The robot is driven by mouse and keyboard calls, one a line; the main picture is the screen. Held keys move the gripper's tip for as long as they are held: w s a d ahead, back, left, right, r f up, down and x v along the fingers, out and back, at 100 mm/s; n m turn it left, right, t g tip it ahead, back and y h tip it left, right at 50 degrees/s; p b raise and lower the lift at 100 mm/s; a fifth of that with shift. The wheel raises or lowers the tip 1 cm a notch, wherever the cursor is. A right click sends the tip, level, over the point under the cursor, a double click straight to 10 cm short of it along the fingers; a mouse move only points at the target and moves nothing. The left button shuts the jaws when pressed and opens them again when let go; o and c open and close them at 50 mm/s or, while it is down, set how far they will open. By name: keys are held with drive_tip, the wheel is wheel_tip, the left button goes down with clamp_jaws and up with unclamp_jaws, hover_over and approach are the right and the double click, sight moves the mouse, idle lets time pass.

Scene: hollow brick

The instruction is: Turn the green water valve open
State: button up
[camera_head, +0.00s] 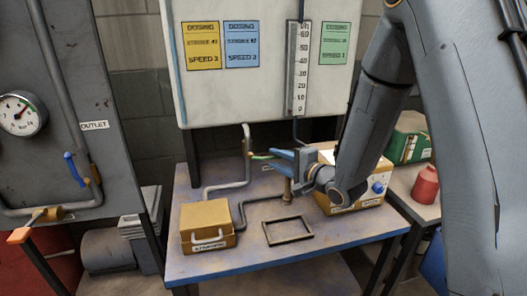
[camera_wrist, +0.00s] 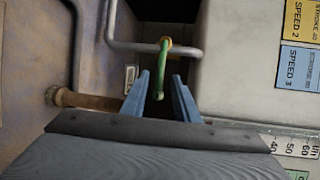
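The green water valve handle (camera_wrist: 162,68) shows in the wrist view just beyond my fingertips, between their lines, on a brass-coloured fitting on a grey pipe. In the head view the green handle (camera_head: 262,157) sits left of my gripper, on the pipe below the white tank. My gripper (camera_wrist: 161,78) has its two blue fingers spread apart with nothing held between them. In the head view my gripper (camera_head: 277,158) points left toward the handle. Whether a finger touches the handle, I cannot tell.
A brown upright post (camera_head: 288,190) stands close to my gripper; it also shows in the wrist view (camera_wrist: 85,99). A yellow box (camera_head: 207,226), a black frame (camera_head: 288,230) and a cream pump box (camera_head: 352,188) are on the table (camera_head: 232,263). The white tank (camera_head: 262,85) hangs above.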

drive_tip(key=p+x, duration=0.1)
drive_tip(key=x, duration=0.6)
drive_tip(key=shift+a, duration=0.3)
clamp_jaws()
